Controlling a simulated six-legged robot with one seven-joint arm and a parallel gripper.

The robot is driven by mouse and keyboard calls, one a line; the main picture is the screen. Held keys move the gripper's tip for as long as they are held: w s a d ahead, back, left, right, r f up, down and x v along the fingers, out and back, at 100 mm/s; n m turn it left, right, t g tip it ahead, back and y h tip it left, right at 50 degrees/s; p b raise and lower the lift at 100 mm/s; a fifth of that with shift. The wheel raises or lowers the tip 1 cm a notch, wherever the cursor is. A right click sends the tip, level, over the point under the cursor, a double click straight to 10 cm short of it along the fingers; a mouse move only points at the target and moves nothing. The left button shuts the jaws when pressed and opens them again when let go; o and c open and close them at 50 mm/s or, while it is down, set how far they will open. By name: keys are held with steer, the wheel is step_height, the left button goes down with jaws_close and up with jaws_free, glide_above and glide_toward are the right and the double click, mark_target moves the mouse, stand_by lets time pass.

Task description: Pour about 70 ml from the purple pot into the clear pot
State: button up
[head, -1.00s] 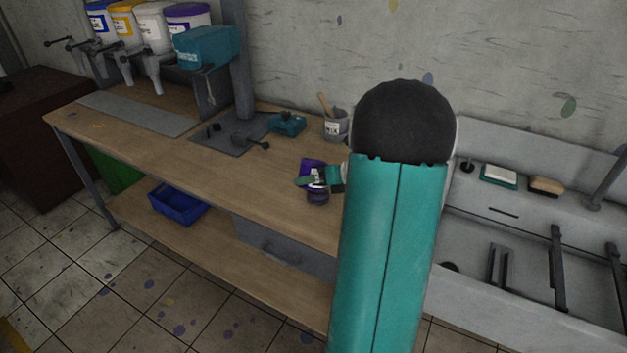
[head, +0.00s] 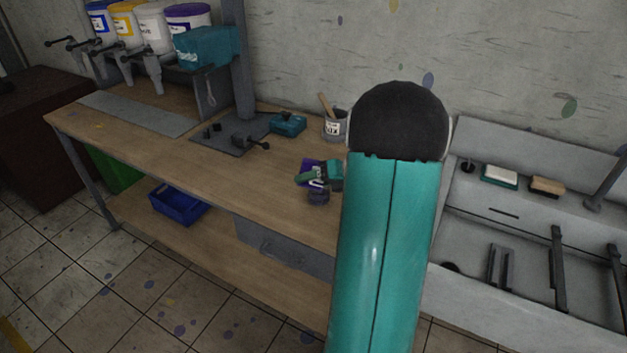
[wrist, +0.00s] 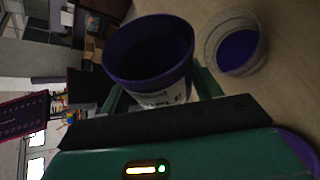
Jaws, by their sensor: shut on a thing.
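My gripper (head: 322,178) is shut on the purple pot (wrist: 150,50), which sits between the fingers in the wrist view. The pot has a purple rim and a white label, and its inside is dark purple. It also shows small in the head view (head: 309,166), and it looks strongly tilted. The clear pot (wrist: 243,62) stands on the bench close beside it, with purple ink (wrist: 239,50) inside. In the head view the clear pot (head: 318,197) is just in front of my gripper. I cannot see a stream of ink between the pots.
The wooden bench (head: 230,172) is clear left of the pots. A grey can with a stick (head: 334,128), a teal box (head: 289,124) and a dark plate with a handled device (head: 245,140) lie behind. Ink dispensers (head: 150,40) stand at the back left. My arm hides the bench's right end.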

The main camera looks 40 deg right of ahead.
steer(key=shift+r+m, duration=0.1)
steer(key=shift+m, duration=0.2)
steer(key=shift+y, duration=0.4)
steer(key=shift+m, duration=0.3)
steer(key=shift+y, duration=0.3)
steer(key=shift+m+g, duration=0.3)
steer(key=shift+m, duration=0.1)
